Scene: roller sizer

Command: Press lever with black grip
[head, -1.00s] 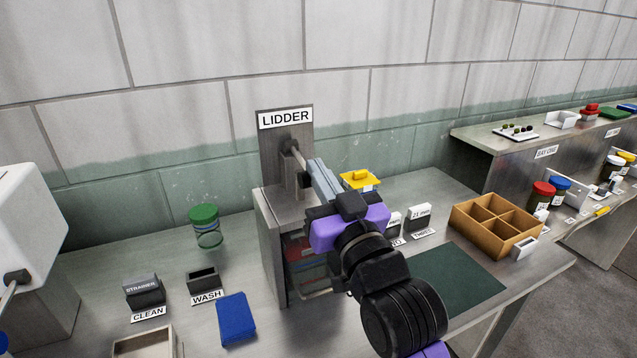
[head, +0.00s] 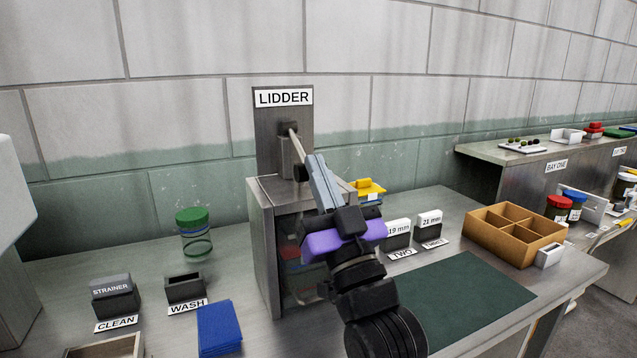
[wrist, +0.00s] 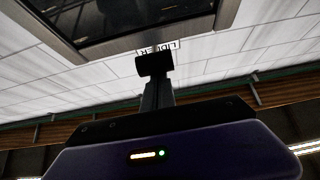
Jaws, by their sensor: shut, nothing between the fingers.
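The LIDDER station (head: 262,235) is a grey metal box with a labelled back plate. Its lever (head: 294,146) is a pale rod sloping down from a dark pivot on the plate to a black grip (head: 301,173). My gripper (head: 315,160) is shut and empty, its grey fingers right beside the black grip in the head view. In the wrist view the dark block of the grip (wrist: 154,65) shows just beyond the fingertips (wrist: 157,84). I cannot tell whether they touch. My purple and black wrist hides part of the station's front.
A jar with a green lid (head: 194,232), the STRAINER block (head: 114,297), the WASH block (head: 185,288) and a blue cloth (head: 218,328) lie left of the station. Right are a yellow-lidded item (head: 367,187), a dark green mat (head: 455,294) and a divided wooden box (head: 510,236).

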